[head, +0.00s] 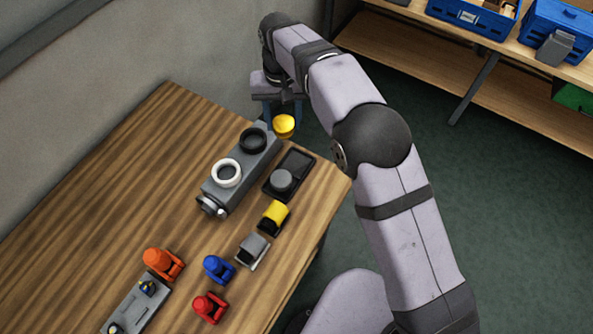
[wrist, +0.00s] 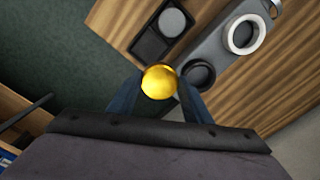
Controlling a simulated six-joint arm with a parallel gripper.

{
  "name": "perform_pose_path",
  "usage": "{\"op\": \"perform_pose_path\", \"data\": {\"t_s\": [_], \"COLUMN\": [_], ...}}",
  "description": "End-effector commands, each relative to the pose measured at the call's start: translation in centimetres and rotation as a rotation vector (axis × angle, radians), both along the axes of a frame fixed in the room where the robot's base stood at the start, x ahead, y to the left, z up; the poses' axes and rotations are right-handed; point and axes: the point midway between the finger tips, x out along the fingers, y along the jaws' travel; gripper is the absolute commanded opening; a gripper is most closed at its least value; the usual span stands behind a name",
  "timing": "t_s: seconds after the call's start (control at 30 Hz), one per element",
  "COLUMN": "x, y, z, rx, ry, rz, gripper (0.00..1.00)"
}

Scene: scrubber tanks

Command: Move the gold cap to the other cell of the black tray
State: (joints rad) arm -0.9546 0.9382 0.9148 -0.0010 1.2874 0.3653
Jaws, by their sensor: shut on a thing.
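My gripper (head: 283,116) is shut on the gold cap (head: 284,126), which hangs below the fingers in the head view. In the wrist view, the gold cap (wrist: 159,83) sits between the two dark blue fingertips of my gripper (wrist: 158,78). The black tray (head: 297,160) lies on the table near its right edge, apart from the cap. Its nearer cell holds a grey round cap (head: 283,180); its farther cell looks empty. The tray (wrist: 150,45) also shows in the wrist view, with the empty cell closer to my gripper. The cap appears raised above table level.
A grey tank block (head: 242,168) with a black ring (head: 253,140) and a white ring (head: 226,173) stands beside the tray. Yellow, grey, blue, red and orange parts lie nearer on the wooden table (head: 100,200). A shelf with blue bins (head: 474,16) is at the back right.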

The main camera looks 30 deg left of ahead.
Motion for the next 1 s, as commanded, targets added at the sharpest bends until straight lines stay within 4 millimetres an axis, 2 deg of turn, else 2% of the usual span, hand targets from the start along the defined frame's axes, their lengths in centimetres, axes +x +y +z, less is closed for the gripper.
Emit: {"op": "perform_pose_path", "data": {"t_s": [0.03, 0.2, 0.33, 0.63, 1.0], "x": [0.1, 0.1, 0.0, 0.0, -0.1], "y": [-0.8, -2.8, -3.6, -4.0, -4.0], "z": [-1.1, -1.9, -2.2, -2.7, -7.7], "rx": [0.002, 0.001, 0.001, -0.002, -0.002], "ry": [-0.001, -0.001, -0.001, 0.002, 0.002], "rz": [-0.002, -0.001, -0.001, 0.0, 0.0], "gripper": [0.16, 0.16, 0.16, 0.16, 0.16]}}
